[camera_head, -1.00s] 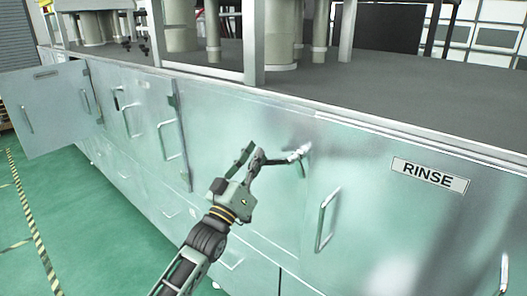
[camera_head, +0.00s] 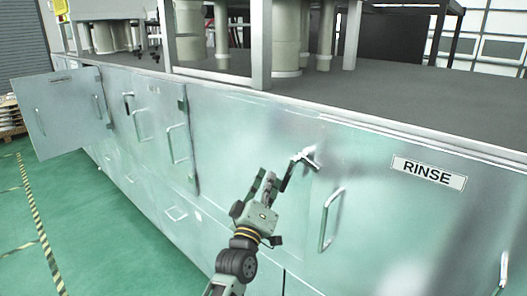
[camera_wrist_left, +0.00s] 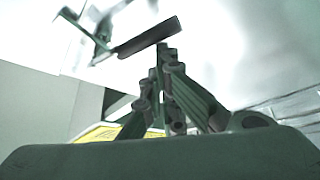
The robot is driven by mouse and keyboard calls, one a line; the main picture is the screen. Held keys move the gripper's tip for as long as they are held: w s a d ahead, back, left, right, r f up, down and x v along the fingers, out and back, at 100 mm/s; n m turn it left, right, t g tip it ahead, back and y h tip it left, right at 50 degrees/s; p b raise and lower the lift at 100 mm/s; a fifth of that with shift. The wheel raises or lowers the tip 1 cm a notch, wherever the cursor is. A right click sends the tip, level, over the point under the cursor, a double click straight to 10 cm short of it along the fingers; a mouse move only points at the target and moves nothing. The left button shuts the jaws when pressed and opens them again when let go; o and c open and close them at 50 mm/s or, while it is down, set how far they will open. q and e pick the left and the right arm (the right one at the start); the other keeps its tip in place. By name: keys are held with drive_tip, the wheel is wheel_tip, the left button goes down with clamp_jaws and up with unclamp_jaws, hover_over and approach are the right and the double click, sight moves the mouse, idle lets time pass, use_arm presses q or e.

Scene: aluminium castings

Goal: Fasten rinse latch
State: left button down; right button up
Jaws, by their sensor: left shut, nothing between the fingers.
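The rinse latch (camera_head: 304,158) is a small metal fitting on the cabinet front, left of the RINSE label (camera_head: 428,173). A dark bar runs down and left from it toward my left gripper (camera_head: 270,183). The gripper is just left of and below the latch, with its fingers pointing up. In the left wrist view its fingers (camera_wrist_left: 163,62) converge with nothing held between them. A dark bar (camera_wrist_left: 148,37) crosses just beyond the tips; I cannot tell whether they touch it. My right gripper is not seen.
The cabinet door handle (camera_head: 329,218) stands out right of the gripper. A cabinet door (camera_head: 60,115) hangs open at far left. The grey worktop (camera_head: 400,98) carries metal legs and cylinders. Green floor (camera_head: 120,235) is clear at lower left.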

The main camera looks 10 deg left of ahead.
use_arm(q)
drive_tip(key=shift+s+d+f+b, duration=0.35)
drive_tip(key=shift+s+d+f, duration=0.2)
drive_tip(key=shift+d, duration=0.2)
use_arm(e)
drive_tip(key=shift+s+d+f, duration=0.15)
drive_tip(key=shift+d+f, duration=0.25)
use_arm(q)
drive_tip(key=shift+d, duration=0.1)
